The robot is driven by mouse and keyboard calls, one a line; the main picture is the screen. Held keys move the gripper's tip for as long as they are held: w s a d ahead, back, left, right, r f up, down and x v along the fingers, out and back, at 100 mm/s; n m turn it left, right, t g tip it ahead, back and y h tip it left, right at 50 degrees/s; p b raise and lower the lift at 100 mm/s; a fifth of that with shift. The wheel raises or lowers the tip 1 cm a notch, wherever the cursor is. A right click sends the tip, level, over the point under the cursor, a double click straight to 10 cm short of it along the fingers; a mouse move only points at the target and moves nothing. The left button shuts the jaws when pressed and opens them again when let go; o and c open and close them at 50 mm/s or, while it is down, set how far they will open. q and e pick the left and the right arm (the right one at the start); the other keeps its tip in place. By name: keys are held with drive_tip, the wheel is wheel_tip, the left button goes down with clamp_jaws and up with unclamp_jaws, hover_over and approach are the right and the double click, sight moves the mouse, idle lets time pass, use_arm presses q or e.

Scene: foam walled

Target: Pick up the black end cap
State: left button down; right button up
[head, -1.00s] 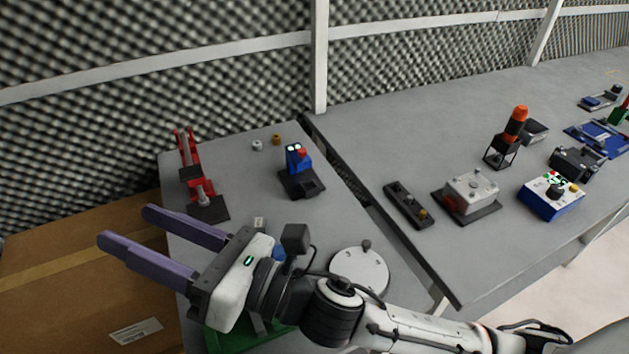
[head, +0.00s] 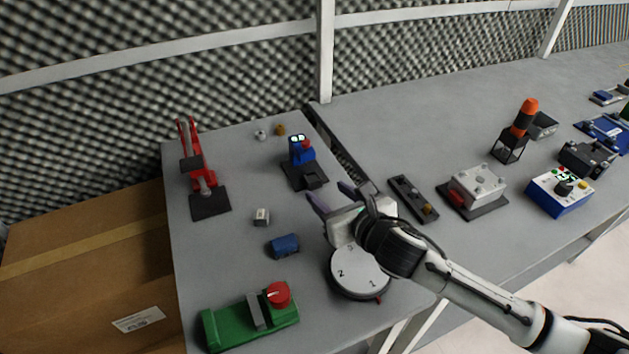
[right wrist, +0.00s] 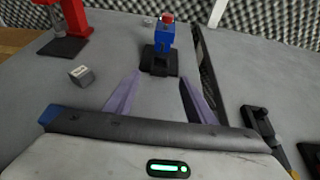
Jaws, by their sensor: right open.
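I cannot make out a part that is clearly the black end cap in either view. My right gripper (head: 328,192) is open and empty above the grey table, between the blue device on a black base (head: 303,165) and the white numbered dial (head: 358,272). In the right wrist view its two purple fingers (right wrist: 159,78) are spread, pointing toward that blue device (right wrist: 159,45), with bare table between them. My left gripper is not in view.
A red clamp (head: 205,190), a small whitish block (head: 261,216), a blue cylinder (head: 285,245) and a green fixture with a red knob (head: 250,318) stand on the left table. A dark tray (head: 413,198) and a grey box (head: 477,186) lie on the right table.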

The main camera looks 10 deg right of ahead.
sight(316, 184)
drive_tip(key=shift+x, duration=3.05)
drive_tip(key=shift+c, duration=0.3)
drive_tip(key=c, duration=1.1)
